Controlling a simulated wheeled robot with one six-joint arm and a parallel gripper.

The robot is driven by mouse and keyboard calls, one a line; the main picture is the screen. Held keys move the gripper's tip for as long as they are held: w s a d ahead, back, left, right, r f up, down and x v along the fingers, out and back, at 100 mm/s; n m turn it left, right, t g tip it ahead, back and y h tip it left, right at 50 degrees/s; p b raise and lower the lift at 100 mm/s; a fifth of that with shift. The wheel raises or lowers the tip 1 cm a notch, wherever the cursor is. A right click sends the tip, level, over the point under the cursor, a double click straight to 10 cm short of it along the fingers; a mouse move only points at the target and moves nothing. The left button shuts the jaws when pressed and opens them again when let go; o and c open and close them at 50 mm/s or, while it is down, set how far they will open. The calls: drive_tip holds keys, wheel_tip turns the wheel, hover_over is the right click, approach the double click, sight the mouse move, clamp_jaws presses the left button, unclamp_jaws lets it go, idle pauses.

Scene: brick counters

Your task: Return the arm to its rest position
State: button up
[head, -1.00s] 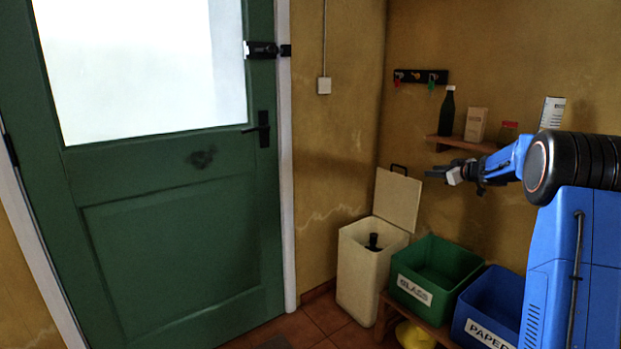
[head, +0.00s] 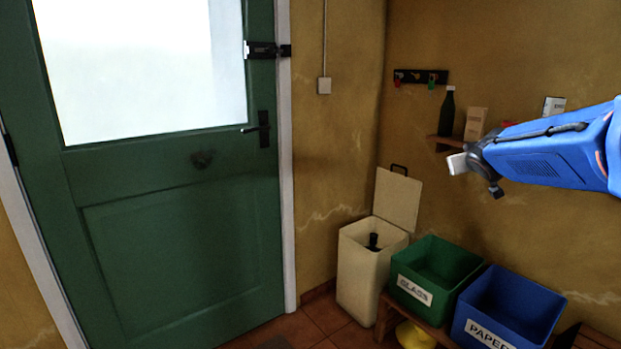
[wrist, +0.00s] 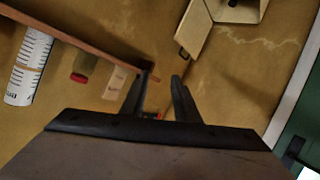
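My blue arm reaches in from the right edge of the head view, above the blue crate. My gripper (head: 457,163) is at its left end, in front of the wall shelf's lower part, seen small and foreshortened. In the wrist view my gripper (wrist: 162,72) shows two dark fingers with a clear gap between their tips. Nothing is held between them. Behind the fingers are the wall and the shelf.
A cream bin (head: 364,275) with its lid up holds a dark object. Right of it are a green GLASS crate (head: 411,291) and a blue PAPER crate (head: 487,335). A wall shelf (head: 450,142) carries a dark bottle (head: 447,112) and a carton (head: 475,123). A green door (head: 180,245) is shut.

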drive_tip(key=s+a+f+g+y, duration=0.1)
drive_tip(key=s+a+f+g, duration=0.2)
drive_tip(key=s, duration=1.1)
drive_tip(key=s+a+f+g+y, duration=0.1)
drive_tip(key=s+a+f+g, duration=0.1)
drive_tip(key=s+a+f, duration=0.5)
drive_tip(key=s+a+f+g+y, duration=0.1)
drive_tip(key=s+a+f+g, duration=0.2)
drive_tip(key=s+f, duration=0.8)
drive_tip(key=s+a, duration=0.2)
drive_tip(key=s, duration=1)
drive_tip(key=shift+s+f+m+g+y, duration=0.2)
drive_tip(key=shift+f+m+g+y, duration=0.1)
drive_tip(key=shift+f, duration=0.1)
drive_tip(key=shift+w, duration=0.1)
